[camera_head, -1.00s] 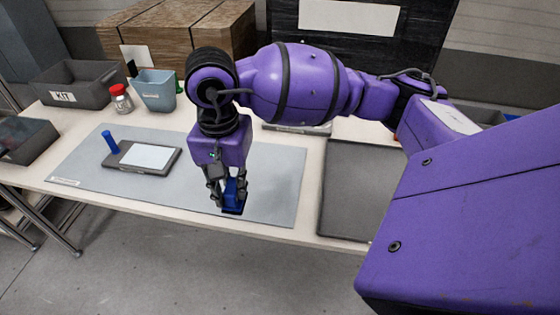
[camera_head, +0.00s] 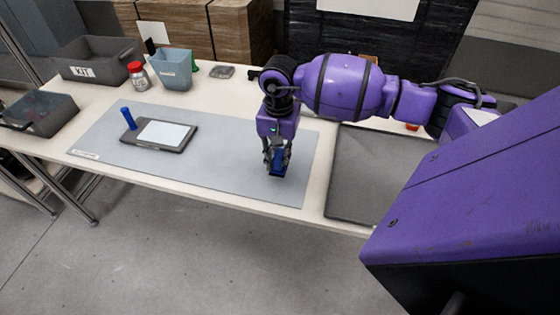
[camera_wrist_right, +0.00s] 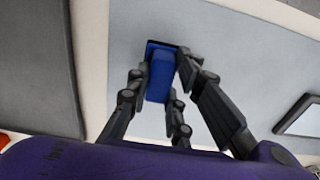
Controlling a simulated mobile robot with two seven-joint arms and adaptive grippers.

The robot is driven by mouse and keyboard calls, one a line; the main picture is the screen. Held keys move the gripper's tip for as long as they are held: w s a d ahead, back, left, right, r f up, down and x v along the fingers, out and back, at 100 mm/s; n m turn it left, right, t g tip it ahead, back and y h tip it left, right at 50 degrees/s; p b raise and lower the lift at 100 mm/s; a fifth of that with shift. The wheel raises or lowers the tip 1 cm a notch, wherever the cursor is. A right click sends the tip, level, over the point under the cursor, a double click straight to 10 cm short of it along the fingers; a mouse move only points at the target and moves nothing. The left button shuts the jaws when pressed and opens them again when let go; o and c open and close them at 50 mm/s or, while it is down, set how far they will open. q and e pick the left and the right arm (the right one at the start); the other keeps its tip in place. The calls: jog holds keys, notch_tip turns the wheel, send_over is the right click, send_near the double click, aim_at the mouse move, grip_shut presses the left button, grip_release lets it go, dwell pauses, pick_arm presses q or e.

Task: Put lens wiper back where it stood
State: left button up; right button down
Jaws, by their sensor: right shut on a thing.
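My right gripper (camera_head: 277,155) is shut on the blue lens wiper (camera_head: 277,162), over the right part of the grey-blue mat (camera_head: 225,170). In the right wrist view the wiper (camera_wrist_right: 159,75) is a blue block with a dark edge at its far end, between the gripper fingers (camera_wrist_right: 160,100). I cannot tell whether the wiper touches the mat. A dark tray with a white panel (camera_head: 166,134) lies on the mat's left part, with a blue upright handle (camera_head: 128,118) at its left end. My left gripper is not in view.
A grey KIT bin (camera_head: 100,62), a red-capped jar (camera_head: 138,75) and a light blue bin (camera_head: 171,68) stand at the back left. A dark open box (camera_head: 38,110) is at the left edge. A dark grey pad (camera_head: 365,175) lies right of the mat.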

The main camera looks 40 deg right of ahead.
aim_at(279, 163)
jog(key=shift+d+f, duration=0.15)
jog(key=shift+f, duration=1.55)
jog(key=shift+f, duration=0.2)
jog(key=c, duration=1.6)
grip_release()
jog(key=shift+o, duration=0.2)
jog(key=shift+r, duration=0.1)
